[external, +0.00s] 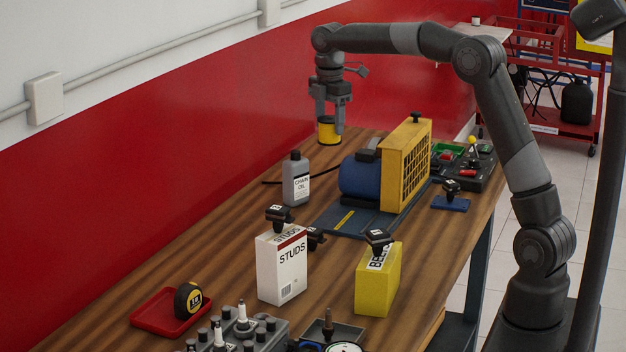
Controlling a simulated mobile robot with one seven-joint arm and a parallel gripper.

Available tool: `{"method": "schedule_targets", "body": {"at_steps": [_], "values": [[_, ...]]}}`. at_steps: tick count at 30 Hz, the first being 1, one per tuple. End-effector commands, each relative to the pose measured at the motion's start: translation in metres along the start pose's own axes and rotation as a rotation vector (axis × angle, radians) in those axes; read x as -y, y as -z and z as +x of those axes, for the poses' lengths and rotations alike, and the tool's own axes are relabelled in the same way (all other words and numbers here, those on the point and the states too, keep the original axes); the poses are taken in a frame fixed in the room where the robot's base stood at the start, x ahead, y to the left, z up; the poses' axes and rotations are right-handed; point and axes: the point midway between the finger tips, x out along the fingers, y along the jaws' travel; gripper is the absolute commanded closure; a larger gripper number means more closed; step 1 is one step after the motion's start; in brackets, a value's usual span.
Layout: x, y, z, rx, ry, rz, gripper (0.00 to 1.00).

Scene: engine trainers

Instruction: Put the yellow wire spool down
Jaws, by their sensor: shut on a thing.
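The yellow wire spool (327,131) has a yellow band with dark ends. It is at the far left part of the workbench, close to the red wall. My gripper (329,122) points down and is shut on the spool, with its fingers on either side of it. The spool is upright and low over the wooden bench top (225,259); I cannot tell whether its base touches the wood.
A grey chain oil bottle (296,183) and a blue motor with a yellow guard (405,165) stand nearer the camera. A white STUDS box (283,265), a yellow box (378,280) and a red tray (160,312) are further forward. Bare wood lies around the spool.

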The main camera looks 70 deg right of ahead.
Motion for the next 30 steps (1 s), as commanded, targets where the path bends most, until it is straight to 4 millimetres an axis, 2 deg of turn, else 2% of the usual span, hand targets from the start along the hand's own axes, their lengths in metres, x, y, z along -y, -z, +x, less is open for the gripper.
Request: {"method": "schedule_targets", "body": {"at_steps": [1,3,12,25,30], "values": [[-0.006,0.017,0.002,-0.002,-0.001,-0.043,0.76],[-0.012,0.033,0.004,-0.004,0.000,-0.093,0.76],[-0.027,0.092,0.013,-0.012,-0.001,-0.255,0.76],[-0.026,0.088,0.103,-0.011,0.002,-0.244,0.76],[-0.027,0.094,0.124,-0.012,0.000,-0.246,0.76]]}}
